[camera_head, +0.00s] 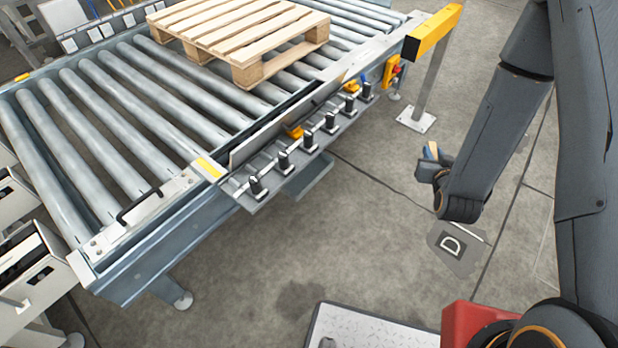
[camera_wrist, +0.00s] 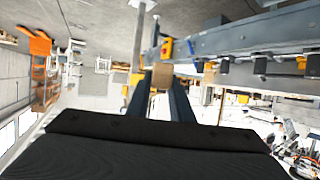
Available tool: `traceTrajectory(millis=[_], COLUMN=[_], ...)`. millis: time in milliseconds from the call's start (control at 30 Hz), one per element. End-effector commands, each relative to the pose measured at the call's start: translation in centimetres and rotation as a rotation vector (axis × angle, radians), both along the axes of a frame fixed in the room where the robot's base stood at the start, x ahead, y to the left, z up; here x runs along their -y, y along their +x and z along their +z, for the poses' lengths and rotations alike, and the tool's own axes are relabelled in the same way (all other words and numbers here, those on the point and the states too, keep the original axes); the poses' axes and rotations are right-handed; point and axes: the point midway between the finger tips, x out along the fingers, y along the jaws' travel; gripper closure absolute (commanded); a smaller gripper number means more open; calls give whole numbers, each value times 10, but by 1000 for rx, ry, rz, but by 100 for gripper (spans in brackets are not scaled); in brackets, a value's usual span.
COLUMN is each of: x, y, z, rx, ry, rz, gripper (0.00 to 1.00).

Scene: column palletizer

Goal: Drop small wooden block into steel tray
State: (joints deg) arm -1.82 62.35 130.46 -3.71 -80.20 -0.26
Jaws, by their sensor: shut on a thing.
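My gripper (camera_head: 430,160) hangs over the open floor, right of the roller conveyor and below the yellow-topped post. It is shut on a small wooden block (camera_wrist: 161,77), which shows between the two dark fingers in the wrist view. In the head view only a small tan part of the block (camera_head: 432,149) shows at the fingertips. A small grey metal tray (camera_head: 313,178) sticks out low from the conveyor's near side, under a rail of clamps. It looks empty, and it lies to the left of my gripper, well apart from it.
A wooden pallet (camera_head: 240,35) sits on the roller conveyor (camera_head: 90,130). The rail of black clamps (camera_head: 307,140) lines its near edge. A yellow-topped post (camera_head: 430,75) stands beyond my gripper. A patterned metal plate (camera_head: 370,332) lies at the bottom. The floor between is clear.

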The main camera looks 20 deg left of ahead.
Motion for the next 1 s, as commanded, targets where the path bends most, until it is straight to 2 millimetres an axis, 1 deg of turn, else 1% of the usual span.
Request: traceTrajectory(millis=[33,100,600,1000], x=[-6,-15,-87,-142], y=[6,10,32,39], z=[-16,-27,-104,-167], rx=[2,2,0,1], ry=[2,4,12,13], rz=[17,43,241,400], gripper=[100,100,100,100])
